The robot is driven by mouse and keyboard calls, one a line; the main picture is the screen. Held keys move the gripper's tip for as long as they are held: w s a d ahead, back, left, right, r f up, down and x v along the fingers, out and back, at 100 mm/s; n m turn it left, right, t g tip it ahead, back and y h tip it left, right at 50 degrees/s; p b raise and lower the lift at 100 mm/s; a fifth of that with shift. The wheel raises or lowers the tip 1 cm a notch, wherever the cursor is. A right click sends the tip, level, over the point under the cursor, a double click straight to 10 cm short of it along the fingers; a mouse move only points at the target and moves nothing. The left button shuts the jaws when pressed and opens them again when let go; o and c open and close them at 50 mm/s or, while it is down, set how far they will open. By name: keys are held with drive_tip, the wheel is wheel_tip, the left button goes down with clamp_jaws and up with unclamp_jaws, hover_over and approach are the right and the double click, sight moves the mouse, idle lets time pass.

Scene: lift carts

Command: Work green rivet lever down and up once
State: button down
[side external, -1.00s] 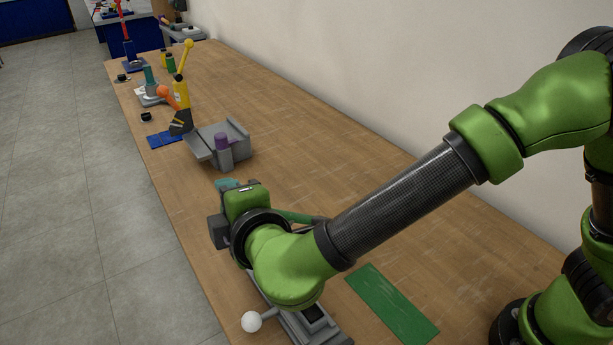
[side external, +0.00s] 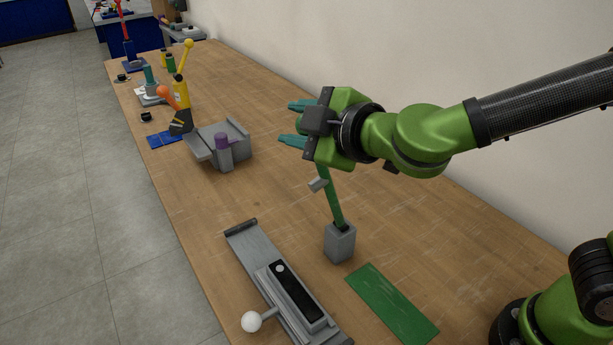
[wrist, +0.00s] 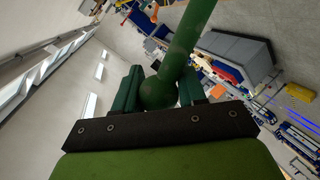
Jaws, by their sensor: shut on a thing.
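The green lever (side external: 335,203) rises from a grey block (side external: 340,244) on the table and stands steep, leaning slightly left. A small grey tab (side external: 318,184) sticks out from its side. My gripper (side external: 296,123) is at the lever's upper end, with its teal fingers pointing left, and hides part of the shaft. In the wrist view a round green knob (wrist: 158,93) sits between my two fingers, with the green shaft (wrist: 190,40) running up from it. My gripper is shut on this knob.
A grey slide fixture with a white ball handle (side external: 251,322) stands at the front. A green plate (side external: 392,303) lies right of it. A grey fixture with a purple cylinder (side external: 222,143) and a yellow-handled lever (side external: 181,92) stand farther back. Bare table lies between.

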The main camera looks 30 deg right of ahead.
drive_tip(key=shift+d, duration=0.6)
drive_tip(key=c, duration=0.7)
unclamp_jaws()
drive_tip(key=shift+w, duration=0.1)
drive_tip(key=shift+a, duration=0.1)
drive_tip(key=shift+s, duration=0.25)
drive_tip(key=v, duration=1.6)
drive_tip(key=shift+s+a+r, duration=0.2)
drive_tip(key=shift+r, duration=0.05)
